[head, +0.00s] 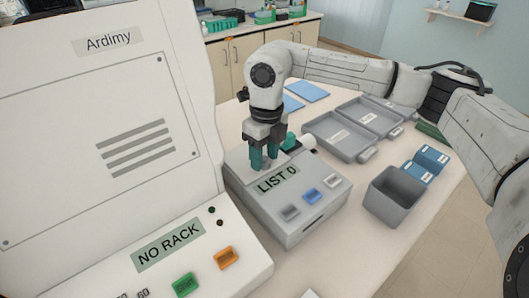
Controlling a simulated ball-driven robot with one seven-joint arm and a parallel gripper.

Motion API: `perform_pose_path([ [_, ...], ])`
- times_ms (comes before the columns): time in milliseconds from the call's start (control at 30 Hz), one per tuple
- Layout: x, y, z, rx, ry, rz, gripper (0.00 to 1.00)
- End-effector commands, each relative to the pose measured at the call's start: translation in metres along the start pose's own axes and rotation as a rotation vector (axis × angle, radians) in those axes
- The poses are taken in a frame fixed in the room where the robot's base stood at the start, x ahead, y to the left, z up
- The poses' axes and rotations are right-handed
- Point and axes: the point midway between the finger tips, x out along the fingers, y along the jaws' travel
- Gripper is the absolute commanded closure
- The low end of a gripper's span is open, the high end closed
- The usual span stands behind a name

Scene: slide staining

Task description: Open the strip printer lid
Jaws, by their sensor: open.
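The strip printer (300,230) is a grey box with a "LIST 0" display (277,179) on its sloped front panel. Below the display are a grey, a blue and a white button, and a slot is in the front face. My gripper (264,158) points down at the rear of the printer's top, with its teal fingertips apart. The fingertips are at or just above the top surface; I cannot tell if they touch it. A small teal part and a white cylinder (308,142) show right behind them. The arm hides part of the printer's rear, and the lid's outline is not clear.
A large white "Ardimy" machine (80,120) with a "NO RACK" display stands close on the left. Grey trays (340,137), a grey open bin (392,196) and blue boxes (431,160) are on the right. Blue sheets (307,91) lie behind. Bare tabletop shows front right.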

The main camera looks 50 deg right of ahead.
Motion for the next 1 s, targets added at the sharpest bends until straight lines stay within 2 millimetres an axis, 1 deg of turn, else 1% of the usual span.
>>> perform_pose_path([
  [67, -0.0001, -0.0001, 0.0000, 0.000, 0.000, 0.000, 0.52],
  [567, -0.0005, -0.0001, 0.0000, 0.000, 0.000, 0.000, 1.00],
  [1000, -0.0009, -0.0003, 0.0003, 0.001, -0.001, 0.000, 1.00],
])
